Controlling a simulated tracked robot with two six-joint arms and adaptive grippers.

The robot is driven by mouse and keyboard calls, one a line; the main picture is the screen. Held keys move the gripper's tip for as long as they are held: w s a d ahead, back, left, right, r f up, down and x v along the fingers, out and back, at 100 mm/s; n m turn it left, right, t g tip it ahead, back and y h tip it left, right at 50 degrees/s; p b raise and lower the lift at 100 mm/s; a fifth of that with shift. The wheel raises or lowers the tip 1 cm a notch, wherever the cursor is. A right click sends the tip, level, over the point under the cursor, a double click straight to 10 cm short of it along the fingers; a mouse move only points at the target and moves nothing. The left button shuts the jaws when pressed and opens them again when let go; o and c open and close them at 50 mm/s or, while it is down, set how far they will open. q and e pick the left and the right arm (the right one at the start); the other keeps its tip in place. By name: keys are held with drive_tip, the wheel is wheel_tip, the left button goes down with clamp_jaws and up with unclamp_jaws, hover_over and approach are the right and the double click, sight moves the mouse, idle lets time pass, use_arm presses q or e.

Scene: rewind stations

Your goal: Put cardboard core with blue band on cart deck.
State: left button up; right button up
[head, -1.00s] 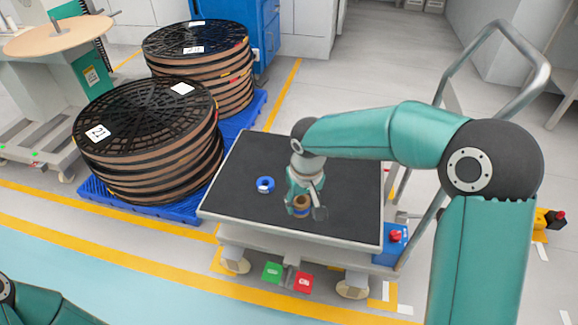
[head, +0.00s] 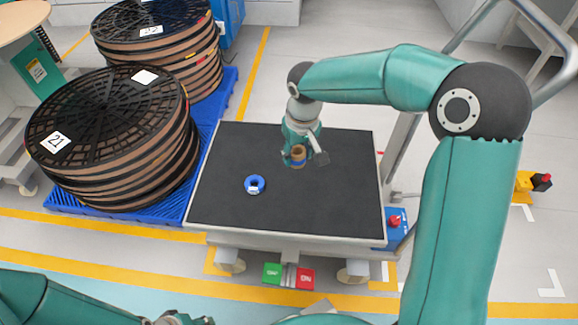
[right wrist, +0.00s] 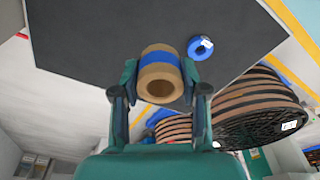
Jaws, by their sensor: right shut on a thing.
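The cardboard core with the blue band (head: 298,157) is brown and sits between the fingers of my right gripper (head: 298,154), which is shut on it. In the right wrist view the core (right wrist: 160,75) is gripped between both fingers, its hollow end facing the camera. The cart deck (head: 335,205) is a flat black top below the core. I cannot tell whether the core touches the deck. A blue ring-shaped core (head: 255,184) lies on the deck, left of the gripper. My left arm shows at the bottom edge; its gripper end is cut off.
Two stacks of black-topped reels, one labelled 21 (head: 105,120), stand on a blue pallet (head: 222,100) left of the cart. The cart's metal handle (head: 555,85) rises at the right. Green (head: 271,273) and red (head: 305,279) pedals sit at the front. Much of the deck is bare.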

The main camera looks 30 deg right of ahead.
wheel_tip(320, 180, up, 2)
hover_over(314, 191)
drive_tip(key=shift+n, duration=0.3)
drive_tip(key=f+b, duration=0.2)
drive_tip(key=f, duration=0.4)
drive_tip(key=f+b, duration=0.2)
drive_tip(key=f, duration=0.4)
drive_tip(key=f+b, duration=0.1)
drive_tip(key=f, duration=0.6)
drive_tip(key=shift+s+b, duration=0.25)
drive_tip(key=shift+b, duration=0.15)
drive_tip(key=o, duration=0.5)
drive_tip(key=shift+f, duration=0.15)
drive_tip(key=shift+c, duration=0.2)
drive_tip(key=o, duration=0.4)
drive_tip(key=shift+o, duration=0.2)
drive_tip(key=shift+r, duration=0.2)
